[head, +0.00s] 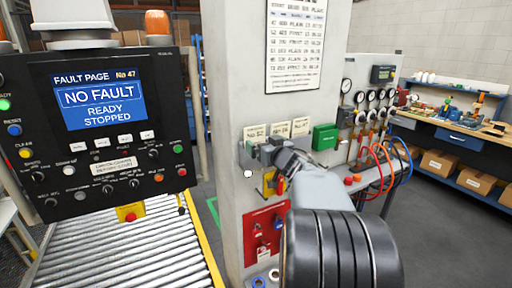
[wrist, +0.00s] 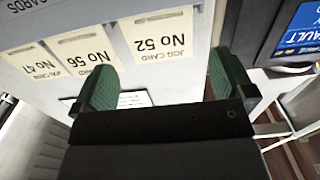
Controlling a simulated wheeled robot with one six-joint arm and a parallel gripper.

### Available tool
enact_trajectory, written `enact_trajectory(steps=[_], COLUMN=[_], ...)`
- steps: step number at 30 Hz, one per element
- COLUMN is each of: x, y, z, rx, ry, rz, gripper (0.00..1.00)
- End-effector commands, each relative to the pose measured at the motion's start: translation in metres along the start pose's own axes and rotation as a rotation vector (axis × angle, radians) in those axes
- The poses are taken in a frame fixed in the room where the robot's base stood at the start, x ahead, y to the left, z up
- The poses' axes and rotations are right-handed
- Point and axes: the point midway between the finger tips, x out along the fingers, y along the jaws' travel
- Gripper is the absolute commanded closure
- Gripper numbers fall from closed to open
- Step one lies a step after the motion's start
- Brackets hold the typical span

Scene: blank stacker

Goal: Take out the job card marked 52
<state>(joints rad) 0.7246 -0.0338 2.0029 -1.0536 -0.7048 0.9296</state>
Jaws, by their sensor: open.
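The job card marked 52 (wrist: 160,36) is a cream card that appears upside down in the wrist view, first from the right in a row of cards. In the head view it is the leftmost card (head: 255,131) on the pale column. Cards marked 56 (wrist: 85,48) and 47 (wrist: 36,60) are beside it. My gripper (wrist: 166,78) is open, with green pads apart and nothing seen between them. Card 52 shows beyond the gap between the pads. In the head view my gripper (head: 268,152) is just below the cards and partly covers their holder.
A green box (head: 324,137) is right of the cards. A red panel (head: 264,230) with padlocks is lower on the column (head: 230,60). A control panel (head: 95,130) reading NO FAULT stands left, above a roller conveyor (head: 130,250). Gauges and hoses (head: 375,150) are at right.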

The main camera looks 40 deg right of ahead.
Motion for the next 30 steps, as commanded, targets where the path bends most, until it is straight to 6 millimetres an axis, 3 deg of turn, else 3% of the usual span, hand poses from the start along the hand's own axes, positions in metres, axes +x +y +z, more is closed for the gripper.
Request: enact_trajectory(steps=[12,23,30], x=[0.046,0.053,0.053], y=[0.002,0.002,0.002], z=[0.002,0.003,0.002], rx=[0.0,0.0,0.0], ry=[-0.001,0.0,0.0], rz=[-0.001,0.0,0.0], gripper=[0.0,0.0,0.22])
